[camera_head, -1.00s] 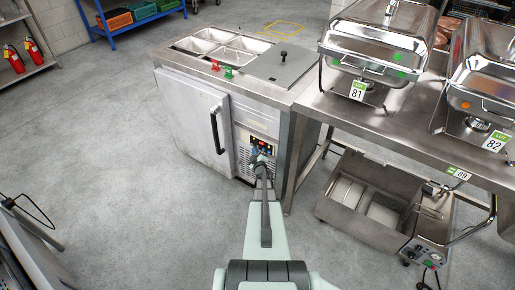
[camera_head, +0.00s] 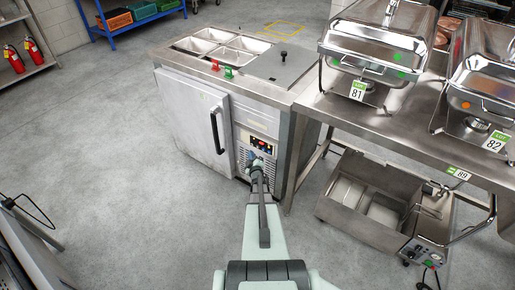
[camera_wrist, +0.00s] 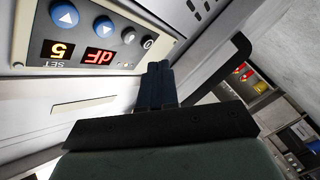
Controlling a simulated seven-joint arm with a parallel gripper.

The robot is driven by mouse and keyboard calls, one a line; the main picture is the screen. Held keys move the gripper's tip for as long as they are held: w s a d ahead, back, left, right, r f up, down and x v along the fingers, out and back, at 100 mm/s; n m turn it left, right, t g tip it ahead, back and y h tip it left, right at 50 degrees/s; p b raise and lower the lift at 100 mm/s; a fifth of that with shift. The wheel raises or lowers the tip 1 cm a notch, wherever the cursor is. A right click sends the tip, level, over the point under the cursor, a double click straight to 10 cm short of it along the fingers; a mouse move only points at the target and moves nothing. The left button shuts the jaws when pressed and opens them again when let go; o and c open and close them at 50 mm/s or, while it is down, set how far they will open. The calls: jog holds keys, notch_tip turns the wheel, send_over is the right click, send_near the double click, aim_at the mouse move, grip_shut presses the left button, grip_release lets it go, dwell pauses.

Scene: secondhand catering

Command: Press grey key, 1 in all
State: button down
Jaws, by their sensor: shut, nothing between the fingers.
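The control panel (camera_wrist: 105,50) is on the front of a steel refrigerated counter (camera_head: 252,118). In the wrist view it appears upside down, with two red-lit displays reading "5" (camera_wrist: 62,50) and "dF" (camera_wrist: 98,56). Above them is a slanting row of round keys: two blue arrow keys (camera_wrist: 66,15) (camera_wrist: 102,30), a small dark blue key (camera_wrist: 129,37) and a small grey key (camera_wrist: 148,43) at the right end. My gripper (camera_wrist: 160,68) is shut and empty, its tips just below the grey key in the picture. I cannot tell whether they touch the panel. In the head view, my gripper (camera_head: 257,164) is just below the panel.
A door with a black handle (camera_head: 217,130) is left of the panel. A steel table (camera_head: 350,115) with chafing dishes (camera_head: 375,50) adjoins on the right, with an open steel appliance (camera_head: 365,205) on the floor below.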

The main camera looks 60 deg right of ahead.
jog(key=shift+a, duration=1.2)
jog(key=s+a+f+m+g+y, duration=0.2)
jog(key=s+f+m+g+y, duration=0.3)
jog(key=f, duration=0.5)
jog(key=s+a+f+m+g+y, duration=0.45)
jog(key=s+a+g, duration=0.25)
jog(key=s+a, duration=0.45)
jog(key=s+a+r+n+g, duration=0.2)
jog(key=s+a, duration=0.1)
jog(key=a, duration=1.2)
jog(key=s+a+r+n+g+y, duration=0.1)
jog(key=s+a+r+n+g, duration=0.1)
jog(key=a, duration=1.3)
jog(key=s+a+r+n+g+y, duration=0.1)
jog(key=s+a+r+n+g, duration=0.2)
jog(key=a, duration=1.2)
jog(key=s+n, duration=0.1)
jog(key=s, duration=0.1)
jog(key=shift+s+a+r, duration=0.35)
